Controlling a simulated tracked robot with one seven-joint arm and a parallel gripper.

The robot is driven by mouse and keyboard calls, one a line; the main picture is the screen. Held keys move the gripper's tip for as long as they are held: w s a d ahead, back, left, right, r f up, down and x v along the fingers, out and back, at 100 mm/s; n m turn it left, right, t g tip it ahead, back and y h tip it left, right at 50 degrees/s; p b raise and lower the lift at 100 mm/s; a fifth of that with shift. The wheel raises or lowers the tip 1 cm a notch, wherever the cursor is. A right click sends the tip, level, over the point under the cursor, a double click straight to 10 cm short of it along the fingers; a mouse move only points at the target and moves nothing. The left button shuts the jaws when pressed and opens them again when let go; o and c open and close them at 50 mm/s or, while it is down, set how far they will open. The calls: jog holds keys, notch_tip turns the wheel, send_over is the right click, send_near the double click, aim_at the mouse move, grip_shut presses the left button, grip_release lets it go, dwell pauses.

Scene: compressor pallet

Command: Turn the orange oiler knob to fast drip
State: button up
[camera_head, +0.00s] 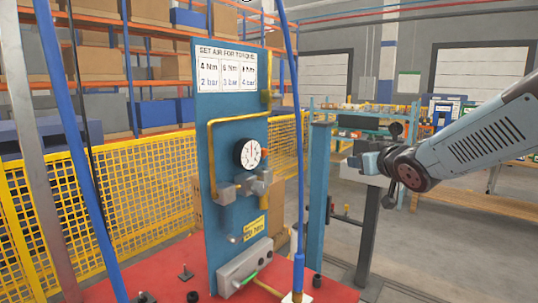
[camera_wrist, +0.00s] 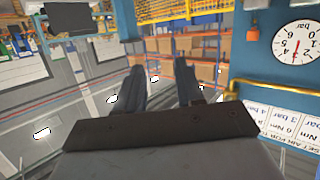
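The blue panel (camera_head: 215,140) stands upright left of centre in the head view, with a round white gauge (camera_head: 247,154), grey fittings (camera_head: 240,188) and a yellow pipe (camera_head: 210,150). The gauge also shows there, upside down (camera_wrist: 298,42).
A blue post (camera_head: 318,190) and a blue hose (camera_head: 299,150) stand between the panel and my gripper. A grey box with a green lever (camera_head: 245,268) sits on the red pallet (camera_head: 330,290). Yellow mesh fence (camera_head: 130,190) runs behind. Open floor lies at right.

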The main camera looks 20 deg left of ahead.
jog(key=w+a+n+g+y, duration=0.15)
jog(key=a+y, duration=0.25)
jog(key=a, duration=0.4)
jog(key=n+g+y, duration=0.2)
jog(key=n+y, duration=0.2)
send_near(266, 152)
jog(key=shift+m, duration=0.25)
jog(key=x, duration=0.8)
jog(key=shift+w+a+f, duration=0.1)
jog(key=shift+w+a, duration=0.1)
jog(key=shift+a, duration=0.15)
jog(key=shift+c, duration=0.4)
grip_shut()
